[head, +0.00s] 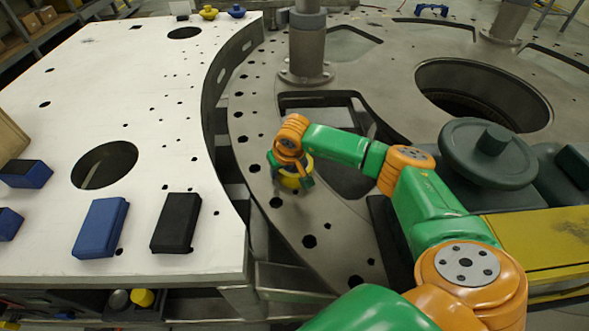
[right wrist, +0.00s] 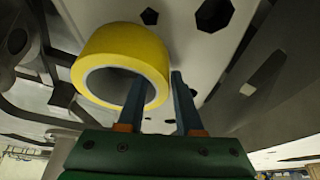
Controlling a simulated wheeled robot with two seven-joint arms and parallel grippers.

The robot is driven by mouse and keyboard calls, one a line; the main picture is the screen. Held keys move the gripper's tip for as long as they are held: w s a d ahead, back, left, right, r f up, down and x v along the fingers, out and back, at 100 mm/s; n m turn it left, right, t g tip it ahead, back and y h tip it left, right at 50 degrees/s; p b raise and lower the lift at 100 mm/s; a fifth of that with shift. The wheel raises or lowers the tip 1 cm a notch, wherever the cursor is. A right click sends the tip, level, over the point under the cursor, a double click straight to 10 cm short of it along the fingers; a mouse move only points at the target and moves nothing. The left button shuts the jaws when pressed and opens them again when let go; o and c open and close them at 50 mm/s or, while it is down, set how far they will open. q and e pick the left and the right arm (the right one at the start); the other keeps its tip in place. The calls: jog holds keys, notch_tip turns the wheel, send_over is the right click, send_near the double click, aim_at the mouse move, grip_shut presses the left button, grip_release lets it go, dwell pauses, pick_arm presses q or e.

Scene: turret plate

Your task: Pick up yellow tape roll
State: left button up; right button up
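The yellow tape roll (head: 294,181) is on the grey turret plate (head: 262,170), partly hidden by my right gripper (head: 291,170) over it. In the right wrist view the roll (right wrist: 130,45) shows large, with its round hole facing the camera. The right gripper (right wrist: 159,78) is open there. One finger overlaps the hole and near rim; the other is outside the roll on the right, with a gap between it and the tape. I cannot tell whether the first finger touches the roll. My left gripper is not in view.
A white plate (head: 140,80) with holes lies at the left, bearing blue (head: 100,227) and black (head: 176,222) boxes. A metal post (head: 308,50) stands behind the roll. A large dark hole (head: 484,92) and a dark green wheel (head: 487,152) are at the right.

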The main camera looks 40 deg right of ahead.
jog(key=shift+s, duration=0.1)
grip_shut()
jog(key=shift+r, duration=0.1)
